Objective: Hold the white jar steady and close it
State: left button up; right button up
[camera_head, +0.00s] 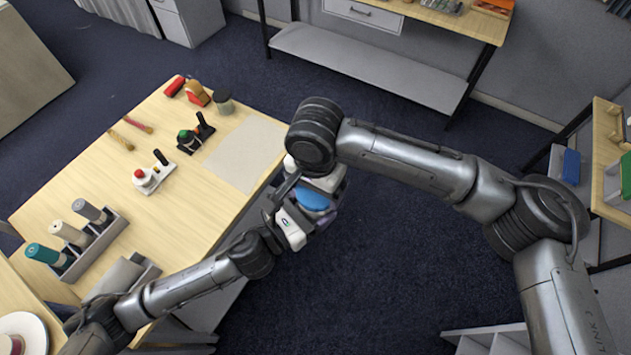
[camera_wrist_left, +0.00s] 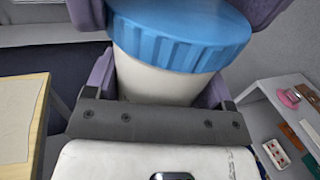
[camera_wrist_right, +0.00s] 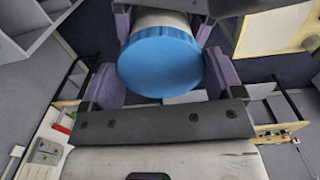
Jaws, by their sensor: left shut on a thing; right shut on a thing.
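The white jar (camera_wrist_left: 155,82) is held in the air between my two grippers, off the table's edge. Its blue ribbed lid (camera_wrist_left: 180,36) sits on its mouth; I cannot tell how tight it is. The lid also shows in the head view (camera_head: 312,198) and fills the middle of the right wrist view (camera_wrist_right: 160,62). My left gripper (camera_head: 300,214) is shut on the jar's white body, with purple fingers on both sides. My right gripper (camera_head: 320,186) is shut on the blue lid, its fingers on either side. Most of the jar's body is hidden in the head view.
The wooden table (camera_head: 85,190) is to the left, with a pale mat (camera_head: 243,152) near its edge. A grey rack (camera_head: 100,245) with several cylinders, small holders and tools stands on it. Shelves stand at the back and right. Blue carpet below is open.

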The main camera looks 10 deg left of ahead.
jog(key=shift+f, duration=0.7)
dwell(0.6)
pick_arm(q)
jog(key=c, duration=0.5)
jog(key=shift+o, duration=0.2)
pick_arm(e)
jog(key=m, duration=0.3)
jog(key=shift+a+f+m, duration=0.1)
jog(key=shift+m, duration=0.2)
jog(key=m, duration=1)
jog(key=shift+w, duration=0.2)
jog(key=o, duration=0.7)
jog(key=shift+c, duration=0.2)
